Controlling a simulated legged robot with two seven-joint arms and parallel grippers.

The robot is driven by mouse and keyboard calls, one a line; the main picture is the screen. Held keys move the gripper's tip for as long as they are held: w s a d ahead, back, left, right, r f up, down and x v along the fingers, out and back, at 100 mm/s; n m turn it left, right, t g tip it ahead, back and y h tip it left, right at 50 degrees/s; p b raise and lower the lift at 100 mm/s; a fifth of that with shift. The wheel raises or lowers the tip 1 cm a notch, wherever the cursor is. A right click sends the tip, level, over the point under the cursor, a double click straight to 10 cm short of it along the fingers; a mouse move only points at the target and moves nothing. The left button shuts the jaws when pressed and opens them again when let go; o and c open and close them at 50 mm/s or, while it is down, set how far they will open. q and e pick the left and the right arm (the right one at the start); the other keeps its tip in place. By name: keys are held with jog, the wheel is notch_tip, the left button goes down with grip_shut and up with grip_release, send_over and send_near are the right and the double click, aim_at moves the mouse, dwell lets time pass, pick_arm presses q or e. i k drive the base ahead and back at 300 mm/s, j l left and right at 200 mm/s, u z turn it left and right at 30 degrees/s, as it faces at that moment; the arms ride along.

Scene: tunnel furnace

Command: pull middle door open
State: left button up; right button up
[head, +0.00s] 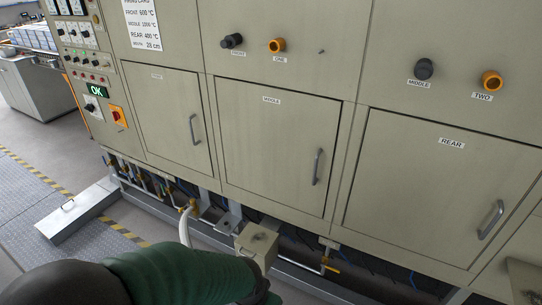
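The middle door (265,145) is a beige panel in the centre of the furnace front, labelled MIDDLE (271,99). It looks closed, with thin dark gaps around its edges. Its grey bar handle (317,167) stands upright near the door's right edge, and nothing touches it. My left arm, dark green, comes in along the bottom left. Its end, my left gripper (264,290), is low in the picture, below the door and apart from the handle. Its fingers cannot be made out. My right gripper is not in view.
The front door (165,115) and rear door (440,185) flank the middle door and look closed. Below are pipes, a beige box (257,245) and a rail. Knobs (424,69) stick out above. A metal box (80,208) lies on the left floor.

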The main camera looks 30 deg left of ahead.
aim_at(279, 144)
jog(key=i+j+u, duration=0.15)
jog(key=i, duration=0.5)
jog(key=u, duration=1.5)
